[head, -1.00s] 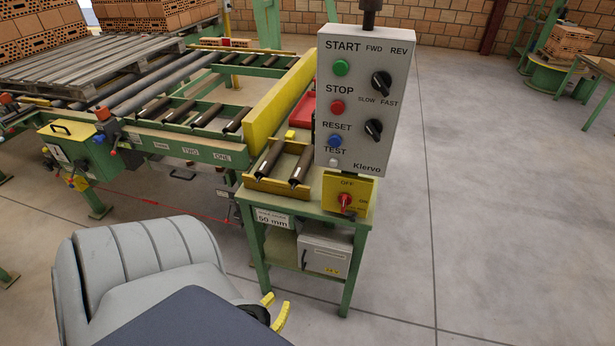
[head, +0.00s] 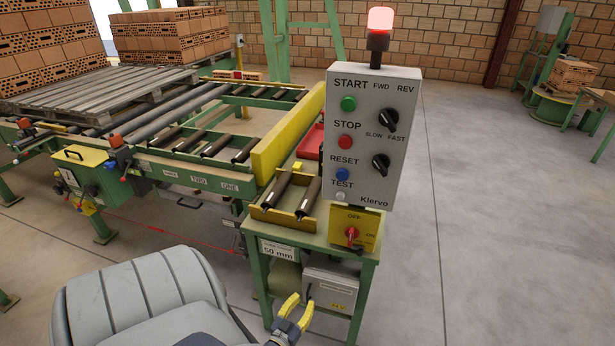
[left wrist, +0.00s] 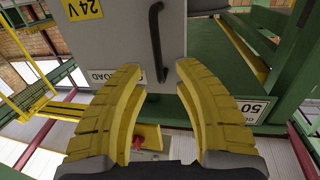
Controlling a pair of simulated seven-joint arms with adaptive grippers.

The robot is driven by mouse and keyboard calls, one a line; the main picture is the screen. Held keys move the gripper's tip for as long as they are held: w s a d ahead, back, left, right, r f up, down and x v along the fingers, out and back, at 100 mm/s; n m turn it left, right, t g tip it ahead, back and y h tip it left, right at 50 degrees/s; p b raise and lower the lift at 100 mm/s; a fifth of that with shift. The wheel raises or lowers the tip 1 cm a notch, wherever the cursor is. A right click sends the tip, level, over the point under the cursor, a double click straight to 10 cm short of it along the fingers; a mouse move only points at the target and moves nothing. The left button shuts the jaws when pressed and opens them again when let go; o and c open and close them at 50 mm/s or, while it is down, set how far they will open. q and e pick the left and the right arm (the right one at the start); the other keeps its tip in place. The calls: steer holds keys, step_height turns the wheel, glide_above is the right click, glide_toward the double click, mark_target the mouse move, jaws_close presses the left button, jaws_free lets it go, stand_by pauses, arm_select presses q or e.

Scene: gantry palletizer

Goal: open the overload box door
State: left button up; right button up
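The overload box (head: 330,290) is a light grey box under the green control stand, with a yellow label at its lower edge. Its door looks shut. A dark vertical handle (left wrist: 156,45) stands on the door, upper middle in the left wrist view; it also shows at the box's left side in the head view (head: 309,291). My left gripper (head: 298,304) has yellow fingers and is just in front of the box's left side. In the left wrist view its fingertips (left wrist: 158,75) are apart with the handle between and beyond them, and nothing is held. My right gripper is not in view.
The grey control panel (head: 372,140) with buttons and knobs stands above the box, with a lit red lamp (head: 380,20) on top. Green stand legs (head: 262,285) flank the box. A roller conveyor (head: 200,165) runs to the left.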

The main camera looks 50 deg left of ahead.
arm_select(q)
steer(key=shift+x, duration=1.55)
jaws_close()
